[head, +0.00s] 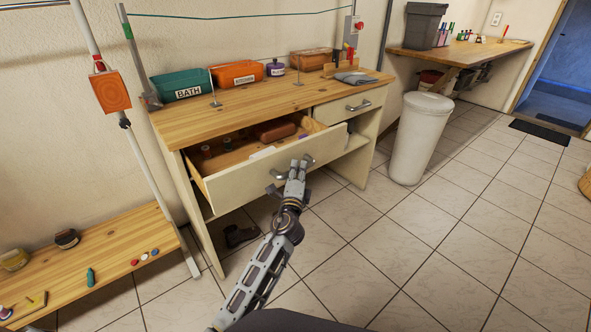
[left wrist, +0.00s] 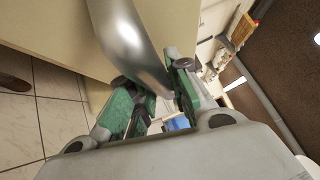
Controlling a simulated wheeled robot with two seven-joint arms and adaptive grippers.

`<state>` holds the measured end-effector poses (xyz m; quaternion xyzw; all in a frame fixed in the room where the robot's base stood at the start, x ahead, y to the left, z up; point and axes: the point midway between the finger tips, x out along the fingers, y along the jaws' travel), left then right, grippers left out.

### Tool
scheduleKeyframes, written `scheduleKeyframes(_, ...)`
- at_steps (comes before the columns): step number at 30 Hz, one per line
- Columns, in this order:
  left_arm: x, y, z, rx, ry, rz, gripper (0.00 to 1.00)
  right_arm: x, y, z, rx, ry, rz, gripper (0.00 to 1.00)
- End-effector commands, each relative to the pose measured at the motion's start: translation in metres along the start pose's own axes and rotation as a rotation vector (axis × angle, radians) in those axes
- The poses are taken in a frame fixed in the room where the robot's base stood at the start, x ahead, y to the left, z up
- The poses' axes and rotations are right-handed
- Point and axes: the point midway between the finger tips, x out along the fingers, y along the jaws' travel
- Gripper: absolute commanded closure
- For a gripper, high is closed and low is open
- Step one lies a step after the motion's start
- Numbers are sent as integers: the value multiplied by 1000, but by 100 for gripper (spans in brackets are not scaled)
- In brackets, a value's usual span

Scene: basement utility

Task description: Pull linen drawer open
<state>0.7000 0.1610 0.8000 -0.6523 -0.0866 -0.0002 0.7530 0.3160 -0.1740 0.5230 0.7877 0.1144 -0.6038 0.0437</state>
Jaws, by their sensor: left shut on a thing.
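The linen drawer (head: 255,178) is the wide cream drawer at the left of the wooden-topped bench (head: 215,115). It stands pulled out, with its inside showing: a brown item (head: 275,130) and some small dark round items lie in it. My left gripper (head: 293,175) is at the drawer's front, shut on its grey bar handle. In the left wrist view the metal handle (left wrist: 130,40) runs between the green-padded fingers of my left gripper (left wrist: 155,95). The gripper hides part of the handle in the head view. My right gripper is not in view.
A smaller shut drawer (head: 350,106) sits to the right. Teal (head: 181,84) and orange (head: 236,74) bins stand on the bench top. A white bin (head: 420,140) stands right of the bench, a low wooden shelf (head: 110,255) at the left. The tiled floor in front is clear.

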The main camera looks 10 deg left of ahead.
Motion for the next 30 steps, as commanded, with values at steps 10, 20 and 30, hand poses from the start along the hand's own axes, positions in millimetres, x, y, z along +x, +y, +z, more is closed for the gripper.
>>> scheduleKeyframes(10,-2,1,-1,1,-1,2,100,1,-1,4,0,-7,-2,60)
scheduleKeyframes(20,-1,0,-1,0,-1,1,59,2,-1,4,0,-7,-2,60)
scheduleKeyframes(30,-1,-2,-1,-1,-1,0,59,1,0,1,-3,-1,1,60)
